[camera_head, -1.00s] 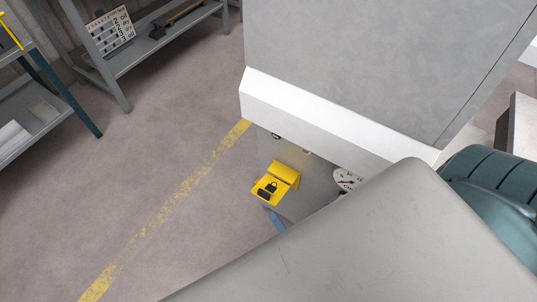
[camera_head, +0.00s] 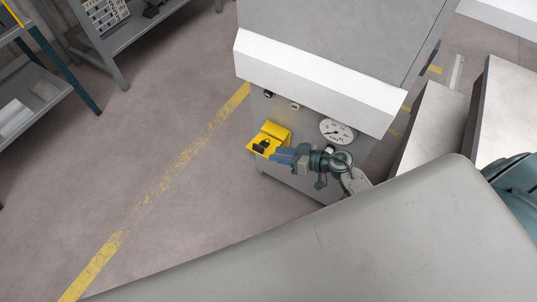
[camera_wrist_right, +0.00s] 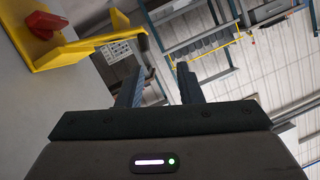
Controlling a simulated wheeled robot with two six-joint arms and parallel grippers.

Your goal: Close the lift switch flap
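The yellow lift switch flap (camera_head: 261,144) sticks out from the front of the grey machine cabinet in the head view, with a dark padlock mark on its upward face. It stands open. In the right wrist view the yellow flap (camera_wrist_right: 100,50) juts out at upper left, and a red switch (camera_wrist_right: 45,24) shows beside it, uncovered. My right gripper (camera_head: 284,156) is just right of the flap in the head view. In the wrist view its two fingers (camera_wrist_right: 158,86) are apart with nothing between them. I cannot tell whether it touches the flap. My left gripper is out of view.
A round gauge (camera_head: 338,131) sits on the cabinet front, right of the flap, under a white ledge (camera_head: 315,80). A shelf (camera_head: 140,28) stands at upper left. The floor left of the cabinet, crossed by a yellow line (camera_head: 165,185), is clear.

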